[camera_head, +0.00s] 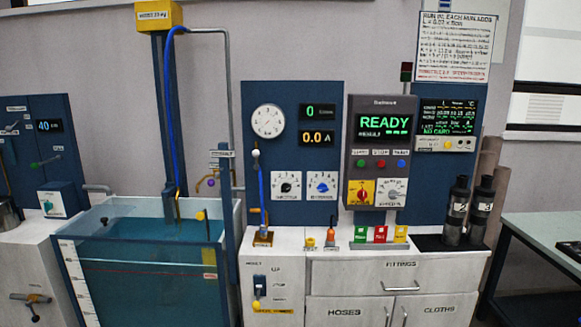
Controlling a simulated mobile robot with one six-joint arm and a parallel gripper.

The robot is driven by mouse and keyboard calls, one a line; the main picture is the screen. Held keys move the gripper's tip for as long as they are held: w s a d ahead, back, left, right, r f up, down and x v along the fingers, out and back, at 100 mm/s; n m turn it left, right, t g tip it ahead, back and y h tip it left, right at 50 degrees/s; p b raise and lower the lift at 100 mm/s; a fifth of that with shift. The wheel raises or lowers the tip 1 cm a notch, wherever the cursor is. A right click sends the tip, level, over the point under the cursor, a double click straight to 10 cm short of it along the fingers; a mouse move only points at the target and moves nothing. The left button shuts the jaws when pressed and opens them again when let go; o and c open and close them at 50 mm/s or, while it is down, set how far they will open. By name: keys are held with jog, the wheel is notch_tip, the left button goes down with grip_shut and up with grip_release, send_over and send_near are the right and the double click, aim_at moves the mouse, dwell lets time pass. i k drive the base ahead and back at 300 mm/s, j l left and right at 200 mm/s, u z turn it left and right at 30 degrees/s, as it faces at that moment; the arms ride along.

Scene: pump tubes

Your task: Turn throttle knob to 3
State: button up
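Two dial plates sit side by side on the blue panel: a black knob on a white plate (286,185) and a blue knob on a white plate (323,185). On the grey control box (381,150) to their right are a red knob on a yellow plate (361,191) and a pale dial (392,191). The labels and scale numbers are too small to read, so I cannot tell which one is the throttle knob or where its pointer stands. My gripper is not in view.
A water tank (150,245) stands at the left, with a blue hose (167,90) above it. A white cabinet (400,280) stands below the panel, with small coloured blocks (380,234) and two black cylinders (456,210) on top. A round gauge (268,121) and a "READY" display (383,122) are above the knobs.

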aim_at(286, 187)
jog(key=i+j+z, duration=0.3)
jog(key=i+j, duration=0.15)
jog(key=i+j+z, duration=0.15)
jog(key=j, duration=0.25)
jog(key=i+j+z, duration=0.1)
jog(key=i+j, duration=0.15)
jog(key=i+j+z, duration=0.15)
jog(key=j, duration=0.25)
jog(key=i+j+z, duration=0.15)
jog(key=j, duration=0.2)
jog(key=i+j+z, duration=0.15)
jog(key=j, duration=0.25)
jog(key=i+j+z, duration=0.15)
jog(key=j, duration=0.25)
